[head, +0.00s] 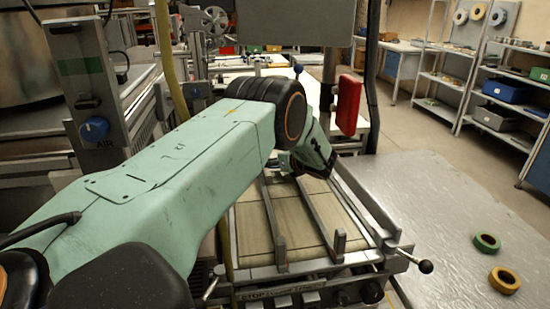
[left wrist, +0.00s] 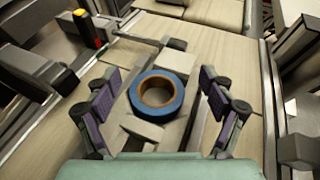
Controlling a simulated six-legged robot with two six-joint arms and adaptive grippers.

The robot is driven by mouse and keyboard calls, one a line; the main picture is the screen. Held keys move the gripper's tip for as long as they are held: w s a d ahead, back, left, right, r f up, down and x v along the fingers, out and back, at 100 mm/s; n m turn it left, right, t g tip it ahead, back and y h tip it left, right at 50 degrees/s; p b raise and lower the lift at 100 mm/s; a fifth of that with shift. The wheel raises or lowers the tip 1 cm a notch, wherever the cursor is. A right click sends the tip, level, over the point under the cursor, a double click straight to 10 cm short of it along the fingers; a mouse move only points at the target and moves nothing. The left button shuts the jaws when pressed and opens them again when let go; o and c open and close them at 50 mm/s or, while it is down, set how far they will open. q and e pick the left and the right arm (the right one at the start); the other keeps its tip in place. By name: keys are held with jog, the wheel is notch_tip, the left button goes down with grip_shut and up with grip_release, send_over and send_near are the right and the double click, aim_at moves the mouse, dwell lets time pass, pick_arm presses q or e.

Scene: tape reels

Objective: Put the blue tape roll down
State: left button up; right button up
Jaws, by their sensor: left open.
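The blue tape roll (left wrist: 160,113) shows in the left wrist view, lying flat with its tan core facing up. It lies between the fingers of my left gripper (left wrist: 160,80), which is open, with a gap on both sides. Pale carton-like pieces (left wrist: 145,132) show around and under the roll; I cannot tell whether it lies on or inside them. In the head view my left gripper (head: 303,168) is low over the belt, mostly hidden by its own arm, and the blue roll is hidden. My right gripper is not in view.
Two metal guide rails (head: 323,215) run along the conveyor belt (head: 255,235) on both sides of the gripper. A green tape roll (head: 487,242) and a yellow tape roll (head: 504,280) lie on the grey table (head: 430,215) at right. A red box (head: 348,105) hangs near the arm.

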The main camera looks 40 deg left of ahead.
pick_arm(q)
jog(key=shift+s+a, duration=0.2)
jog(key=shift+a, duration=0.05)
jog(key=shift+d+r+p, duration=0.25)
jog(key=shift+r+p, duration=0.1)
jog(key=shift+r, duration=0.15)
jog(key=v, duration=1.1)
jog(key=shift+d, duration=0.3)
jog(key=shift+s, duration=0.15)
